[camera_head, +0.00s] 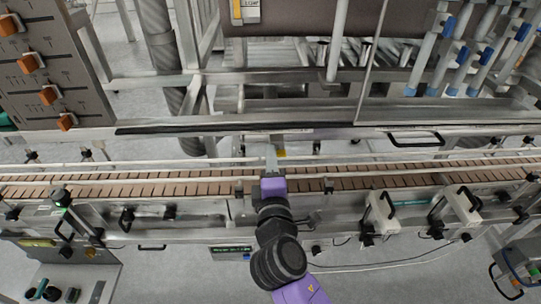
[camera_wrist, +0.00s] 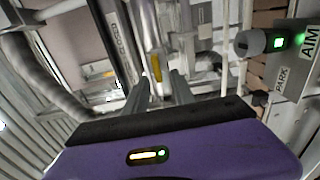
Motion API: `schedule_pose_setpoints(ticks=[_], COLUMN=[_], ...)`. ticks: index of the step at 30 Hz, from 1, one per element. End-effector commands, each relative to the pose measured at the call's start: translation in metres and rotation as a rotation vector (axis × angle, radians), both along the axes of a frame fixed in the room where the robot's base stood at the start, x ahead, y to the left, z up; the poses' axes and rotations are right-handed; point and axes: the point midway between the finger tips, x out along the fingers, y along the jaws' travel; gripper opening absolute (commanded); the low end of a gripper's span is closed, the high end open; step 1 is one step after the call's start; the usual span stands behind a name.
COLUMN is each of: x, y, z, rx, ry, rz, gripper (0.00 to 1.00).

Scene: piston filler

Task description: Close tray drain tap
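A small yellow piece (camera_wrist: 156,68), which looks like the tray drain tap's handle, stands on a shiny metal pipe in the wrist view. It appears between and beyond my fingertips. A yellow patch (camera_head: 281,153) also shows just beyond the conveyor in the head view, beside my fingertips; I cannot tell if it is the same piece. My gripper (camera_wrist: 158,88) has its two grey fingers apart with nothing clearly held between them. In the head view my gripper (camera_head: 271,158) reaches over the conveyor. Whether a finger touches the yellow piece cannot be told.
The brown slatted conveyor (camera_head: 130,188) with metal rails runs across below my wrist. A control panel with orange knobs (camera_head: 30,62) stands at the left. Blue-tipped nozzles (camera_head: 450,55) hang at the upper right. A knob with a green light (camera_wrist: 250,43) is close at the wrist view's right.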

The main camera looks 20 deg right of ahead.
Motion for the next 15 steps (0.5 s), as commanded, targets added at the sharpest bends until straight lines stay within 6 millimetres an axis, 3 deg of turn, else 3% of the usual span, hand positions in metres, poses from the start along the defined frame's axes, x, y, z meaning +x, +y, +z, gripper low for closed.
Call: schedule_pose_setpoints(ticks=[7,15], x=[-0.038,-0.053], y=[0.013,0.017], z=[-0.003,-0.001], rx=[-0.001,0.0], ry=[0.001,0.0], rz=[0.002,0.001], gripper=[0.31,0.31])
